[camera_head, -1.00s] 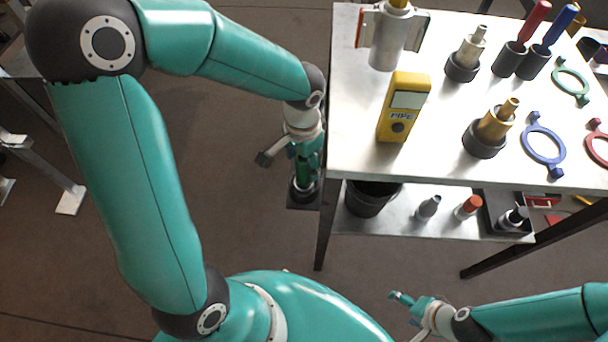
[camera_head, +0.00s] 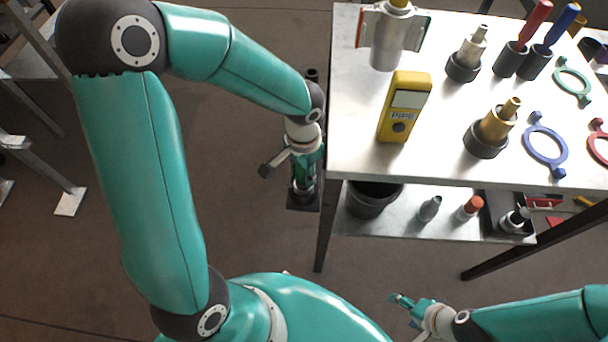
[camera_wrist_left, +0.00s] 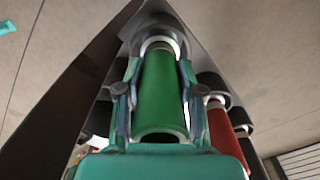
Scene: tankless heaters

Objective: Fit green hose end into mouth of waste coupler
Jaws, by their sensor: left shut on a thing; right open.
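My left gripper (camera_head: 303,172) is low beside the left edge of the metal table. In the left wrist view its fingers (camera_wrist_left: 152,100) are shut on the green hose end (camera_wrist_left: 162,90), one on each side. The hose's near end shows a dark opening. Its far end meets a pale ring (camera_wrist_left: 160,42) in front of a dark grey round piece (camera_wrist_left: 152,20), which may be the waste coupler. I cannot tell how deep the hose sits there. In the head view the gripper and arm hide most of the hose. My right gripper (camera_head: 403,301) is open and empty at lower right.
A red hose (camera_wrist_left: 221,128) and dark round pieces stand close beside the green hose. The metal table (camera_head: 350,160) holds a yellow pipe meter (camera_head: 404,107), fittings and ring wrenches. A black bucket (camera_head: 372,199) sits on its lower shelf. Floor left of the gripper is open.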

